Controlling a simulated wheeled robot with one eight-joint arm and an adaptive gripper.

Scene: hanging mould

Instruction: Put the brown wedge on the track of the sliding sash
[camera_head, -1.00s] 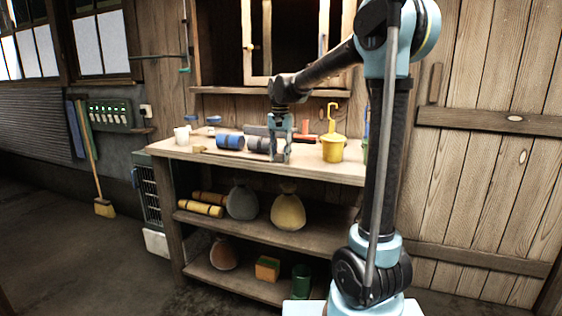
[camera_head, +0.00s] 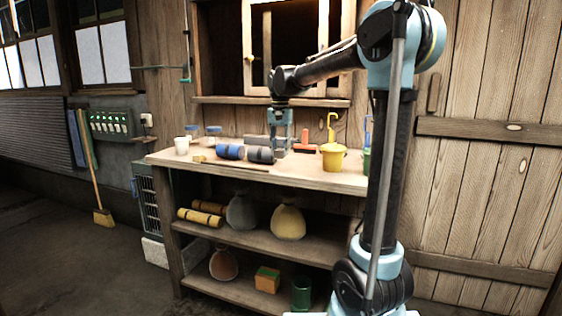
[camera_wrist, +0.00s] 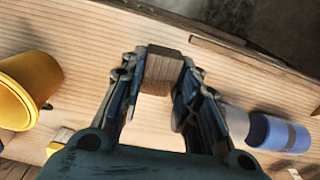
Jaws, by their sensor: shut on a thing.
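The brown wedge (camera_wrist: 162,69) is a small wooden block between my fingertips in the wrist view. My gripper (camera_wrist: 158,85) is shut on it, above the pale bench top. In the head view my gripper (camera_head: 281,152) hangs downward over the bench, behind the grey roll; I cannot make out the wedge there. The sliding sash (camera_head: 296,45) is a wooden-framed window in the wall above the bench, with a dark gap at its left. A wooden sill (camera_head: 230,99) runs under it; the track itself is too small to tell.
On the bench (camera_head: 310,172) stand a yellow bucket (camera_head: 334,159) at right, a blue roll (camera_head: 230,152), a grey roll (camera_head: 261,155), a red-handled tool (camera_head: 305,144), and a white cup (camera_head: 182,146) at left. A thin stick lies near the front edge. Shelves below hold sacks.

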